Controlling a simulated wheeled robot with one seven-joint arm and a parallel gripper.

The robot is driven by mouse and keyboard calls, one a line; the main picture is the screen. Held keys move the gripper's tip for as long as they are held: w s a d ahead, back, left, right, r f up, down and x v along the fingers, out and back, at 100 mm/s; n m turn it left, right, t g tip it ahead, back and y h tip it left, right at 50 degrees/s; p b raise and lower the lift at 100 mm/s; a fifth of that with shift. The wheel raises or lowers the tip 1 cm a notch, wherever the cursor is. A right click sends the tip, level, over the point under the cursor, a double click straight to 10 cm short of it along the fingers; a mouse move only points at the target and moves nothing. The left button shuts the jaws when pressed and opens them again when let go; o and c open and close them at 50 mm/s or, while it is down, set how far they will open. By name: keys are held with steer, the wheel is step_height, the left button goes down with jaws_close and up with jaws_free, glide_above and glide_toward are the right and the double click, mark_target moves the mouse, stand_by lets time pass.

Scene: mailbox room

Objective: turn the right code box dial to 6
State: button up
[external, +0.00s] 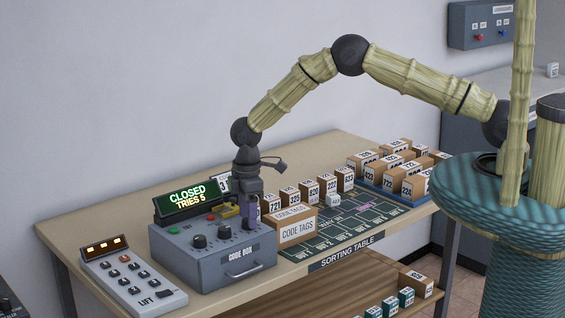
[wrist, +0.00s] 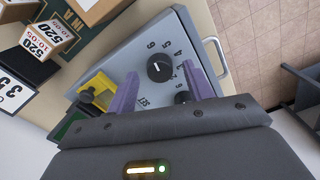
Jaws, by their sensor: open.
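The grey code box (external: 205,268) stands on the table, with a row of black dials on its sloped face. The right dial (external: 247,222) is below my gripper (external: 247,208). In the wrist view, a round black dial (wrist: 160,68) with a white pointer mark sits between the two purple fingers of my gripper (wrist: 160,75). The fingers are apart, one on each side of it. Printed numbers ring the dial; I cannot tell surely which one the mark meets. A second dial (wrist: 182,98) is partly hidden by a finger. The display (external: 185,198) reads CLOSED, TRIES 5.
A yellow part (wrist: 97,88) sits beside the fingers on the box. A code tags carton (external: 297,228) stands close to the box's right. A lift keypad (external: 133,279) lies to the left. Several numbered parcels (external: 330,186) stand behind the sorting mat. The box has a front handle (external: 243,270).

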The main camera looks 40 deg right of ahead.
steer(key=shift+f, duration=0.65)
steer(key=c, duration=1)
